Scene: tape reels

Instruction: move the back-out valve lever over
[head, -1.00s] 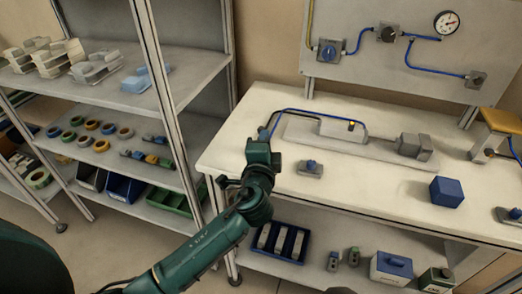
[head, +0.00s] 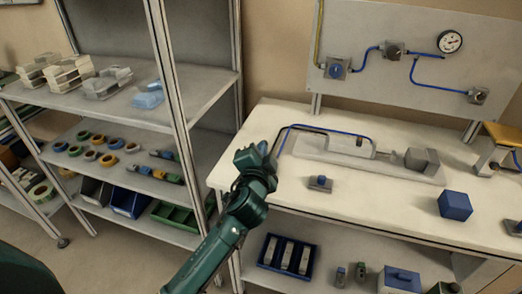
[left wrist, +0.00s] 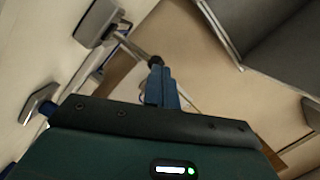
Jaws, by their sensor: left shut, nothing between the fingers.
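My left gripper (head: 254,154) is over the left end of the white bench, near the end of a blue hose, and hides what lies behind it. In the left wrist view its blue-grey fingers (left wrist: 161,88) are together and empty. Just past their tips there is a metal rod with a dark end (left wrist: 155,62), running from a grey box (left wrist: 98,22). It looks like a lever; I cannot tell whether the fingers touch it. No label marks the back-out valve. My right gripper is out of view.
On the bench are a cylinder fixture (head: 338,147), a grey block (head: 422,160), a small blue-knobbed box (head: 320,183) and a blue cube (head: 455,205). A valve panel (head: 430,70) stands behind. A shelf rack (head: 190,100) stands close on the left.

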